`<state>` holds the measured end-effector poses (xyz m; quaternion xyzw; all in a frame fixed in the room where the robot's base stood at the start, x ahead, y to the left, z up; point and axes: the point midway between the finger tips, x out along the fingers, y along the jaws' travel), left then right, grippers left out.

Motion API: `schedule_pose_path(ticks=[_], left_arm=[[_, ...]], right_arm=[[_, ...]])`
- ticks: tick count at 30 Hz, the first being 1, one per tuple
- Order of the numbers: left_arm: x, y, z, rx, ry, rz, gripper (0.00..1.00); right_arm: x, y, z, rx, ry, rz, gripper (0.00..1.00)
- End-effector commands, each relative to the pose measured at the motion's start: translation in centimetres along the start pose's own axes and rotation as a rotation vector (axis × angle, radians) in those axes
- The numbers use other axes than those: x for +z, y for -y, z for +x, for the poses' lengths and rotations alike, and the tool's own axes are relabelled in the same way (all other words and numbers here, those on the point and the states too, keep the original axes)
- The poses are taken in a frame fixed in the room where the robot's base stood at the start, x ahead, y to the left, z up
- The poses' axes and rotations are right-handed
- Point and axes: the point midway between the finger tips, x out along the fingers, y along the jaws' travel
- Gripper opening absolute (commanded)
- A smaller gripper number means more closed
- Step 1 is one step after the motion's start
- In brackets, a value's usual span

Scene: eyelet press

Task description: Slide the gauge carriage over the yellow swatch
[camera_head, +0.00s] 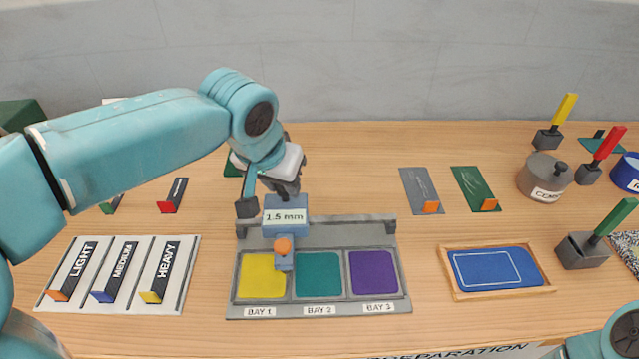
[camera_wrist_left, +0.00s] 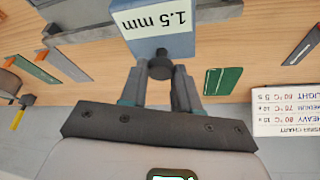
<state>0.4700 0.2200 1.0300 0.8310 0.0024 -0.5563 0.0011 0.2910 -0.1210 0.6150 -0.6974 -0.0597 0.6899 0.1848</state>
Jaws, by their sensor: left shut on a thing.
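The gauge carriage (camera_head: 286,230) is a blue block with a "1.5 mm" label and an orange knob, on the grey rail (camera_head: 345,235) of the gauge stand. Its lower arm hangs over the border between the yellow swatch (camera_head: 260,278) in Bay 1 and the teal swatch (camera_head: 318,278) in Bay 2. My left gripper (camera_head: 268,196) is behind the carriage. In the left wrist view, my left gripper (camera_wrist_left: 160,80) is shut on the dark round knob (camera_wrist_left: 160,66) at the back of the carriage. My right gripper is out of the head view.
A purple swatch (camera_head: 373,272) lies in Bay 3. A white tray (camera_head: 120,275) with LIGHT, MEDIUM and HEAVY bars lies left of the stand. A blue framed pad (camera_head: 495,268) lies to the right. The table directly right of the stand is clear.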

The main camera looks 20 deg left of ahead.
Motion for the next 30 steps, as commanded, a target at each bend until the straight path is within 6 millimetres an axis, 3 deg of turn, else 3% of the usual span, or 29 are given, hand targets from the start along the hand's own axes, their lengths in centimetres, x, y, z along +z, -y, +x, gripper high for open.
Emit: schedule_pose_path(ticks=[3, 9, 22, 23, 24, 30], left_arm=[[0.7, 2.0, -0.3, -0.001, -0.002, -0.004, 0.0], [1.4, 3.7, -0.7, 0.0, -0.002, -0.001, 0.0], [1.6, 4.4, -0.8, -0.004, -0.001, 0.001, 0.0], [1.6, 4.4, -0.8, -0.004, -0.002, 0.001, 0.41], [1.6, 4.4, -0.8, -0.004, -0.002, 0.001, 0.54], [1.6, 4.3, -0.8, -0.002, -0.001, 0.002, 0.55]], right_arm=[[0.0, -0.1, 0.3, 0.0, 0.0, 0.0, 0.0], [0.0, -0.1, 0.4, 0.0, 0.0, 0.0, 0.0], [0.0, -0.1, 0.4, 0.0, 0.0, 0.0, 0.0], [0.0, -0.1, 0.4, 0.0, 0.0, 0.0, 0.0], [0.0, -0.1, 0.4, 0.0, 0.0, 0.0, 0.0], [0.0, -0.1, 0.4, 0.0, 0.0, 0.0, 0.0]])
